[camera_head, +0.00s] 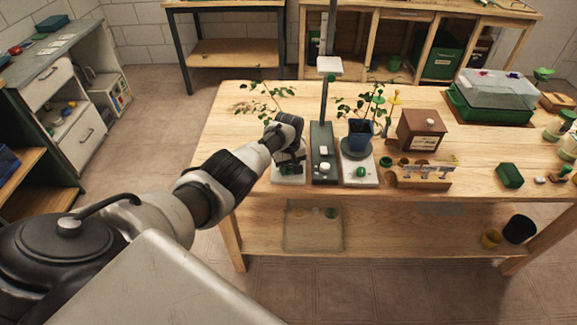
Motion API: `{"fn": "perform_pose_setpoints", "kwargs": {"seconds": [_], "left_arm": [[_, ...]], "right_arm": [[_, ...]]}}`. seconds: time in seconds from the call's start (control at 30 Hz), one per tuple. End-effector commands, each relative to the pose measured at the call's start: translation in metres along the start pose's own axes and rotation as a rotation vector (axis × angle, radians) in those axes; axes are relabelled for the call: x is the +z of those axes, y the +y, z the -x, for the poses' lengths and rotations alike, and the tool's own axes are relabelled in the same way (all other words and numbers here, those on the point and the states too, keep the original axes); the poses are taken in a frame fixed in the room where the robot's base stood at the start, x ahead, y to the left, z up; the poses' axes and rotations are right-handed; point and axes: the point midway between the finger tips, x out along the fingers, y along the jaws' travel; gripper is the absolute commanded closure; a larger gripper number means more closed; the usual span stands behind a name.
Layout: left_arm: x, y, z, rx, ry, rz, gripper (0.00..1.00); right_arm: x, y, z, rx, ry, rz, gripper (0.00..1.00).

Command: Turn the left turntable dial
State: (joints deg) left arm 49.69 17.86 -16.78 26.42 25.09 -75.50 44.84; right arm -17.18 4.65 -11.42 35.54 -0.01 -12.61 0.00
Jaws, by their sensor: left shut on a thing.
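My left arm reaches in from the lower left over the wooden table, and its gripper (289,157) is at the left turntable (290,179), near the table's front edge. The gripper is shut at the front of this turntable, where the dial would be; the dial itself is hidden behind it. A leafy seedling (264,98) rises behind my gripper; its pot is hidden. The right turntable (360,176) has a white base with a green dial (360,171) and carries a dark blue pot (360,133) with a seedling. My right gripper is not in view.
A dark green stand (323,150) with a tall post stands between the turntables, close beside my gripper. To the right are a brown box (421,131), a wooden label holder (423,176), a green block (509,175) and a lidded green tray (490,108). The table's left end looks clear.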

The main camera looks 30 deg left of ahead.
Motion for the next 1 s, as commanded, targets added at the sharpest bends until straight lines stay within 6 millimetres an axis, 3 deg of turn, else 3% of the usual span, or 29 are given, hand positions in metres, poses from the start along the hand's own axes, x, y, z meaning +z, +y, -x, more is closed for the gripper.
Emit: {"fn": "perform_pose_setpoints", "kwargs": {"seconds": [0.33, 0.37, 0.53, 0.83, 1.0], "left_arm": [[-0.002, 0.001, 0.003, 0.005, 0.007, 0.003, 0.9], [-0.002, 0.001, 0.003, 0.005, 0.007, 0.003, 0.65], [-0.002, 0.001, 0.002, 0.004, 0.005, 0.002, 0.41], [-0.001, 0.001, 0.004, 0.002, 0.003, 0.002, 0.41], [-0.001, 0.001, 0.028, 0.005, 0.004, 0.001, 0.41]], "right_arm": [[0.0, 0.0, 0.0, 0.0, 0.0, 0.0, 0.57], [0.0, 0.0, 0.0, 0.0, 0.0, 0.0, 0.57], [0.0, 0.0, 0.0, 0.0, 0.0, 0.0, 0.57], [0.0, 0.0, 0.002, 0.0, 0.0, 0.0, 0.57], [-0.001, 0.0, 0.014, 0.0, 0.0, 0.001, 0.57]]}}
